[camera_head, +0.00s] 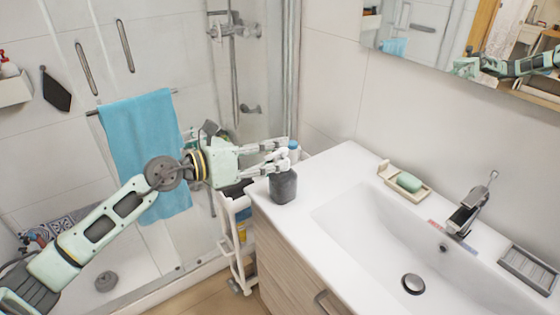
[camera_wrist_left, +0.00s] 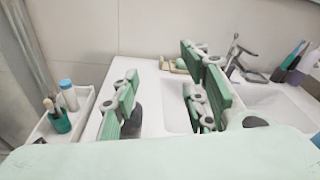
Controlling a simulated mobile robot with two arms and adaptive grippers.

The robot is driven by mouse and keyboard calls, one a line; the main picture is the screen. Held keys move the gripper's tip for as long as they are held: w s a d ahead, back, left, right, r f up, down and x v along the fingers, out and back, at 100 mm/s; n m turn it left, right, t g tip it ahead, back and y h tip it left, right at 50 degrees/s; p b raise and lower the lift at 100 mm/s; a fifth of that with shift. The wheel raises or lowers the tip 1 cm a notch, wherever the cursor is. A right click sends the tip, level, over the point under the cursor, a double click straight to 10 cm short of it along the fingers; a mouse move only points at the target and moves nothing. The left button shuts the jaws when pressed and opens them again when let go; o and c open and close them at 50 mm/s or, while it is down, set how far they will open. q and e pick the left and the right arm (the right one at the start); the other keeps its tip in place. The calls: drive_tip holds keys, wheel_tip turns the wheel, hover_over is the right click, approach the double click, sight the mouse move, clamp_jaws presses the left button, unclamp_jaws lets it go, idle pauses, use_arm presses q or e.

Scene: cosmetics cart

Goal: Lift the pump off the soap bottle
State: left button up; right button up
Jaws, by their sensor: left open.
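The dark grey soap bottle (camera_head: 284,188) stands upright on the near left corner of the white sink counter. My left gripper (camera_head: 283,156) is open, with its fingertips just above and behind the bottle's top in the head view. The pump cannot be made out there. In the left wrist view, the open fingers of my left gripper (camera_wrist_left: 165,95) are spread wide. Part of a dark body, which looks like the soap bottle (camera_wrist_left: 134,122), shows beside the left finger and is partly hidden by it. My right gripper is not in view.
The basin (camera_head: 365,215), faucet (camera_head: 468,208) and green soap in a dish (camera_head: 409,182) lie to the right. A white cart (camera_head: 236,240) stands left of the cabinet, with a blue-capped bottle (camera_wrist_left: 68,95) and a green cup (camera_wrist_left: 58,121). A blue towel (camera_head: 145,140) hangs behind my arm.

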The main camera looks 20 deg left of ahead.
sight(269, 156)
use_arm(q)
drive_tip(key=w+a+f+m+g+y, duration=0.1)
drive_tip(key=w+a+f+m+y, duration=0.15)
drive_tip(key=a, duration=0.25)
drive_tip(key=shift+n, duration=0.25)
drive_tip(key=w+d+f+p, duration=0.1)
drive_tip(key=d, duration=0.1)
drive_tip(key=w+d+f+p, duration=0.2)
drive_tip(key=shift+w, duration=0.15)
drive_tip(key=shift+w+d+f+y, duration=0.15)
drive_tip(key=shift+w+f+y, duration=0.1)
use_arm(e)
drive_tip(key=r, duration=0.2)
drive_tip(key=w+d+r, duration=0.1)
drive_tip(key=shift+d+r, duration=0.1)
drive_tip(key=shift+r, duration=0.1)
use_arm(q)
drive_tip(key=shift+c, duration=0.2)
clamp_jaws()
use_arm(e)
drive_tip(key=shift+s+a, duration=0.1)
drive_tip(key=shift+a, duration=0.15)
use_arm(q)
drive_tip(key=shift+r, duration=0.1)
